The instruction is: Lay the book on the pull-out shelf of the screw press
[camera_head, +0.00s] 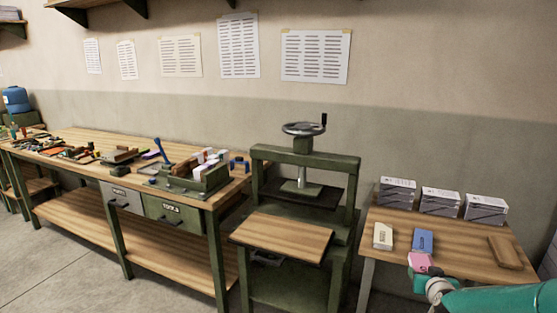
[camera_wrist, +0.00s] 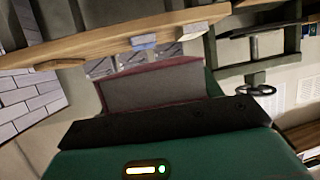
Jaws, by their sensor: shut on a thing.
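The book, pink in the head view (camera_head: 421,261), is held at the end of my teal arm, in front of the right-hand table. In the wrist view the book (camera_wrist: 155,85) shows a dark red cover and a grey page block. My gripper (camera_head: 427,272) is shut on it; the fingertips are hard to make out. The green screw press (camera_head: 304,160) stands left of my gripper, with a handwheel on top. Its wooden pull-out shelf (camera_head: 282,237) sticks out at the front and is bare. The press also shows upside down in the wrist view (camera_wrist: 256,45).
The right-hand table (camera_head: 460,238) holds a cream book (camera_head: 383,236), a blue book (camera_head: 423,241), a brown block (camera_head: 505,252) and grey-white stacks (camera_head: 440,203) at the back. A long workbench (camera_head: 75,185) with tools and a green wooden-jawed device (camera_head: 200,178) stands left of the press.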

